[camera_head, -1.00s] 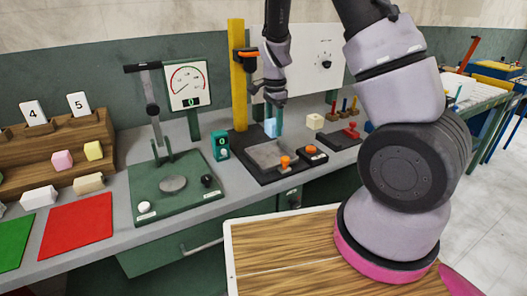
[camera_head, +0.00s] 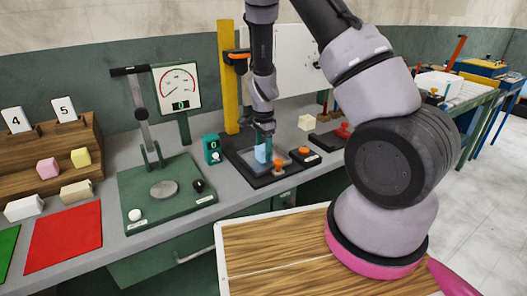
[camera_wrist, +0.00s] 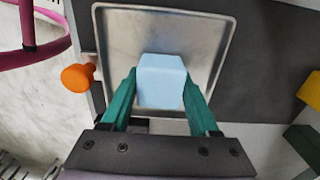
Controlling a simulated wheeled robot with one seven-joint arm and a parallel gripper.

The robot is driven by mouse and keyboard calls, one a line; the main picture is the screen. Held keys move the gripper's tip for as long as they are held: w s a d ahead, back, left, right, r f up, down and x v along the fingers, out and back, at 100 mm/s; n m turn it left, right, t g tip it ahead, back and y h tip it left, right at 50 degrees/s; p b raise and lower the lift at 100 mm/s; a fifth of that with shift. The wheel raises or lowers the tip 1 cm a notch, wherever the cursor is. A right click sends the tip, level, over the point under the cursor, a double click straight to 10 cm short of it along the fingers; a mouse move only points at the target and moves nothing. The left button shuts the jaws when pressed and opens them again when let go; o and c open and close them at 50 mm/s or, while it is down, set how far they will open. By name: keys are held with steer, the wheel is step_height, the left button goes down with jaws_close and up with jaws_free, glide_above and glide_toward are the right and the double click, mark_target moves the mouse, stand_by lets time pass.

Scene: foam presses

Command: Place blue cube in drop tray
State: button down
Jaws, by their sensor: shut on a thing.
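The light blue cube (camera_head: 262,153) is between the teal fingers of my gripper (camera_head: 264,145), low over the drop tray in the head view. In the wrist view the cube (camera_wrist: 161,80) sits between both fingers of my gripper (camera_wrist: 160,90), which is shut on it. The drop tray (camera_wrist: 125,30) is a shallow grey metal square with a raised rim, and the cube shows inside its outline. The cube hides part of the tray floor. I cannot tell whether the cube touches the tray.
An orange knob (camera_wrist: 78,77) stands beside the tray. A yellow post (camera_head: 228,75) rises behind it. A teal counter box (camera_head: 212,148) stands to the left, and a black box with an orange button (camera_head: 304,151) to the right. A cream cube (camera_head: 305,122) lies farther back.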

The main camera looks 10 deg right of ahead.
steer(key=shift+c, duration=0.7)
jaws_free()
steer(key=shift+f, duration=0.1)
step_height(320, 180, up, 13)
step_height(320, 180, up, 18)
steer(key=n+t+y, duration=0.3)
steer(key=n, duration=0.2)
glide_above(264, 148)
steer(key=s+d, duration=0.3)
steer(key=s, duration=0.5)
steer(key=s+d+r+n+t, duration=0.1)
steer(key=s+r+n+t, duration=0.1)
steer(key=s+r, duration=0.3)
steer(key=s+d+r+n+t+h, duration=0.1)
steer(key=s+r+n+t, duration=0.1)
steer(key=s+r, duration=0.3)
steer(key=shift+s+d+n, duration=0.35)
steer(key=shift+s+n, duration=0.35)
steer(key=shift+s, duration=1.3)
